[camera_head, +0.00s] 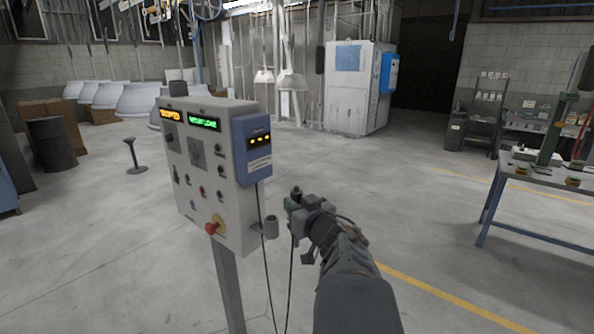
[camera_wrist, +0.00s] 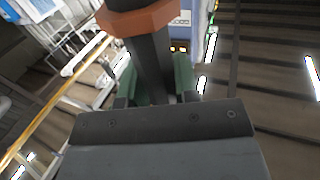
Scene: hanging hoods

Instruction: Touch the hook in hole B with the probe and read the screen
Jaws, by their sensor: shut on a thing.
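My gripper (camera_head: 294,203) is to the right of the control cabinet, in free air, with green fingers. In the wrist view its fingers are shut on the probe, a dark handle (camera_wrist: 152,62) with an orange collar (camera_wrist: 140,20). The probe's tip is not seen. A dark cable hangs below the gripper and another from the blue meter box (camera_head: 252,148) on the cabinet's side. The box's small screen (camera_head: 260,139) shows orange marks, too small to read. The box also shows in the wrist view (camera_wrist: 183,32). I cannot make out a hook or hole B.
The grey control cabinet (camera_head: 209,165) stands on a post, with an orange display, a green display and a red knob (camera_head: 212,228). A small grey holder (camera_head: 267,228) juts from its side. White hoods (camera_head: 140,100) hang at the back left. A workbench (camera_head: 540,172) stands right.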

